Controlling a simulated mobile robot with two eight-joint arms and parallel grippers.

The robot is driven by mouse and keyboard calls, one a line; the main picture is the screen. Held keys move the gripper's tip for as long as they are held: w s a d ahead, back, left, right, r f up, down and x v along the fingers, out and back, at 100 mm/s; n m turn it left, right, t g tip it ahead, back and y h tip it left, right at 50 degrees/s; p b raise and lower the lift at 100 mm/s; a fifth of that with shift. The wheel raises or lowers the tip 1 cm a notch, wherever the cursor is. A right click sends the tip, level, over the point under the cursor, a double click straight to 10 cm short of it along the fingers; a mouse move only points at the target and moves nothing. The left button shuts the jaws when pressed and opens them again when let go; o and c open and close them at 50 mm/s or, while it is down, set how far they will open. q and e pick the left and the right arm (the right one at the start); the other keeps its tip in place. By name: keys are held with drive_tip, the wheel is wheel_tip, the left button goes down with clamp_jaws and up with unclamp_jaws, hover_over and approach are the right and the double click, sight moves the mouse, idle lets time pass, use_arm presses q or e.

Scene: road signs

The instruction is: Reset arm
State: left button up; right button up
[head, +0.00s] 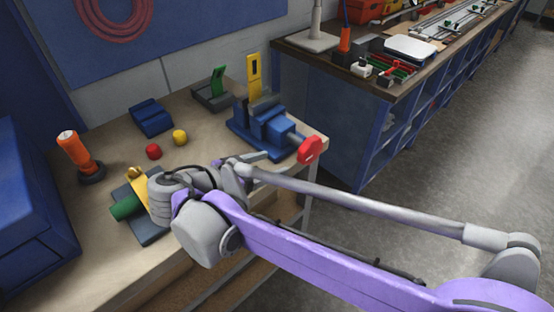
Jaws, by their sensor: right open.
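My right arm comes in from the right across the front of the wooden workbench (100,228). My right gripper (262,160) is by the bench's right front part, in front of the blue vise (268,128). It is open, and I see nothing held in it. Its fingers are small and partly hidden by my own arm. My left gripper is not in view.
A blue cabinet (32,215) stands left. A second bench (325,103) is behind. The floor at right is clear.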

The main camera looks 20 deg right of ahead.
idle(0.5)
drive_tip(key=s+d+f+n+g+y+p, duration=0.2)
drive_tip(key=s+d+f+n+y+p, duration=0.25)
drive_tip(key=s+d+f+n, duration=0.2)
drive_tip(key=s+a+f+n+t+y+p, duration=0.1)
drive_tip(key=s+f+n+y+p, duration=0.1)
drive_tip(key=s+n+y, duration=0.1)
drive_tip(key=s+a+f+n+t+y+p, duration=0.1)
drive_tip(key=s+a+f+n+y+p, duration=0.1)
drive_tip(key=s+n+y, duration=0.2)
drive_tip(key=shift+s+a+f+y, duration=0.35)
drive_tip(key=shift+s+y, duration=0.3)
drive_tip(key=shift+s, duration=0.45)
drive_tip(key=shift+d, duration=0.1)
